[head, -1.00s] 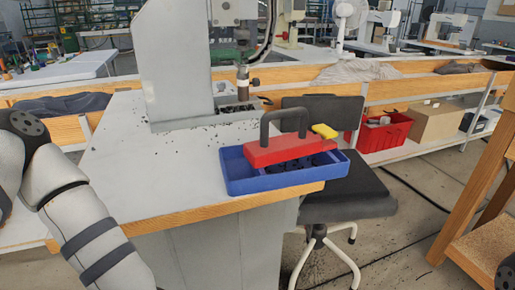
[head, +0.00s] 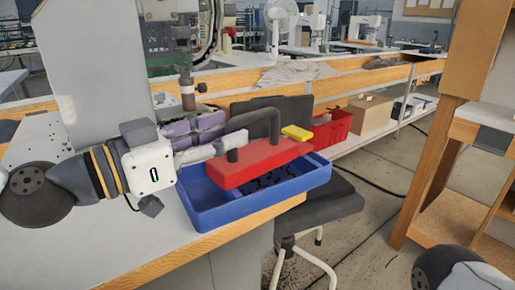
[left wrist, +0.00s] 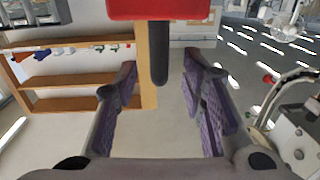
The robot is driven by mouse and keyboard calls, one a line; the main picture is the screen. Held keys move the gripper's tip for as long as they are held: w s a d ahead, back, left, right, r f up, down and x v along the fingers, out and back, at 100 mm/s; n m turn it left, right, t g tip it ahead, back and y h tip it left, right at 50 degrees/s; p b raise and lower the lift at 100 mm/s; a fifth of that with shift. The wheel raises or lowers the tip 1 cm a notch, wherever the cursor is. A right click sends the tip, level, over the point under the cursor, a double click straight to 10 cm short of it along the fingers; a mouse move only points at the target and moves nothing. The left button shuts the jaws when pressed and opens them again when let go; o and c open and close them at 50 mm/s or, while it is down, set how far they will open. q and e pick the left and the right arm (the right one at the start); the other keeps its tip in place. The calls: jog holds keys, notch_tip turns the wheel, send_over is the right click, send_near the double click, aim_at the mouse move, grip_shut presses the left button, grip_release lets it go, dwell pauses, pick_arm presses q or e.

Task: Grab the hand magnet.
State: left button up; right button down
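The hand magnet is a red block (head: 262,163) with a dark arched handle (head: 262,112) on top and a yellow piece (head: 297,133) by its far end. It rests in the blue tray (head: 215,217) at the table corner. My left gripper (head: 222,136) reaches in from the left, its fingers at the near side of the handle. In the left wrist view, the handle (left wrist: 159,55) stands between the spread fingertips of my left gripper (left wrist: 160,72), with a gap on both sides. The red block (left wrist: 160,9) shows at the top there. My right gripper is out of view.
Dark small pieces (head: 270,183) lie in the tray under the magnet. The grey press (head: 95,80) stands behind my left arm. A black chair (head: 325,200) is beyond the tray's right side. A wooden shelf (head: 440,140) stands at the right, with open floor between.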

aim_at(271, 112)
pick_arm(q)
jog(key=x, duration=0.5)
jog(key=r+x, duration=0.1)
jog(key=x, duration=0.1)
jog(key=shift+w+d+p, duration=0.15)
jog(key=shift+d+p, duration=0.1)
jog(key=shift+p, duration=0.05)
grip_shut()
jog(key=shift+a, duration=0.1)
